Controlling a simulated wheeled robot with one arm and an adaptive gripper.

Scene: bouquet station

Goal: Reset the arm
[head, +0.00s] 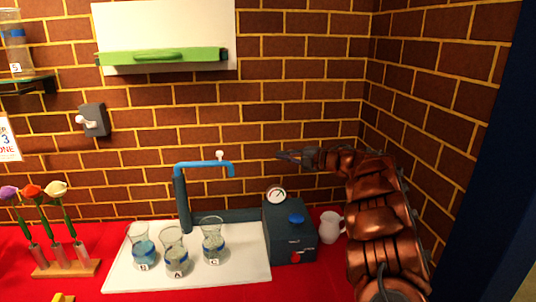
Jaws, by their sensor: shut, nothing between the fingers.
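My gripper (290,156) is at the end of my copper-coloured arm, which rises from the lower right and bends left. The gripper points left in the air, in front of the brick wall and above the dark pump box with a gauge. It is shut and empty. It appears apart from everything around it.
A white board (130,281) holds several flasks, including flask B (143,252), under a blue faucet (205,165). The dark box (290,238) and a white jug (330,226) stand right of it. Flowers in a wooden rack (72,269) stand left. A green-handled panel (160,56) is above.

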